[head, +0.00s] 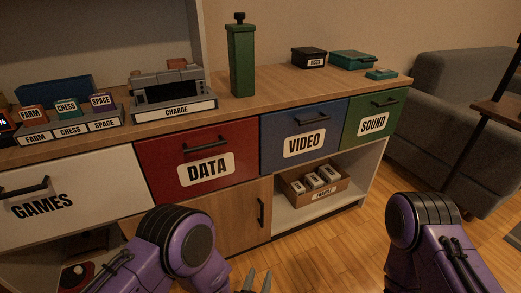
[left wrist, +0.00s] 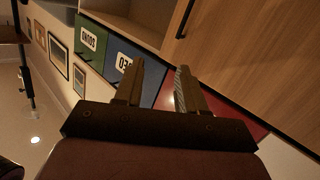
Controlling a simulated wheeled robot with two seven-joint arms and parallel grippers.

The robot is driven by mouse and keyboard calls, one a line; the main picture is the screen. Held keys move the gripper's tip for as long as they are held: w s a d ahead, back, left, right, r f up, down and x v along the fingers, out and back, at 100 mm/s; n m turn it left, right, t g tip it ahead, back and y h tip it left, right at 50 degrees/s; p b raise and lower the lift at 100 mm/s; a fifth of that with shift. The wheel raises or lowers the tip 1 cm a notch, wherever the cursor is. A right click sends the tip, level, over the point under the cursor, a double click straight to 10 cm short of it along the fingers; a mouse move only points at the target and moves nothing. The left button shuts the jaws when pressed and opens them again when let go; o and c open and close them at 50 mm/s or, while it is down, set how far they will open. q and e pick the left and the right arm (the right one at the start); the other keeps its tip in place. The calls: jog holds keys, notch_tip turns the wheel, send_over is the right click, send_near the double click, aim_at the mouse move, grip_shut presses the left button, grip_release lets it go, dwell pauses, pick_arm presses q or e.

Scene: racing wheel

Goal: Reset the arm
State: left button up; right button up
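My left arm comes in at the bottom left of the head view. My left gripper (head: 257,281) shows at the bottom edge, in front of the cabinet's lower wooden door. Its two fingers stand apart with nothing between them. In the left wrist view the left gripper (left wrist: 157,88) is open and empty, with the tilted cabinet front beyond it. My right arm shows at the lower right of the head view. Its gripper is outside the picture.
The cabinet's white GAMES (head: 80,180), red DATA (head: 150,160), blue VIDEO (head: 275,145) and green SOUND (head: 358,128) drawers are shut. A charge dock (head: 172,113) and green canister (head: 241,60) stand on top. A box (head: 318,190) sits on the open shelf. A sofa (head: 440,100) stands right.

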pick_arm(q)
jog(key=s+a+f+n+g+y+b, duration=0.2)
jog(key=s+a+f+n+g+b, duration=0.15)
jog(key=s+a+f, duration=0.5)
jog(key=s+a+f+n+g+y+b, duration=0.25)
jog(key=s+a+f+g, duration=0.3)
jog(key=a, duration=0.55)
jog(key=s+a+f+n+g+y+b, duration=0.2)
jog(key=s+a+f+g+y+b, duration=0.15)
jog(key=s+a+f, duration=0.55)
notch_tip(320, 180, up, 36)
jog(key=w+a+p, duration=0.1)
jog(key=p, duration=3.2)
jog(key=shift+w+a, duration=0.15)
jog(key=shift+w, duration=0.15)
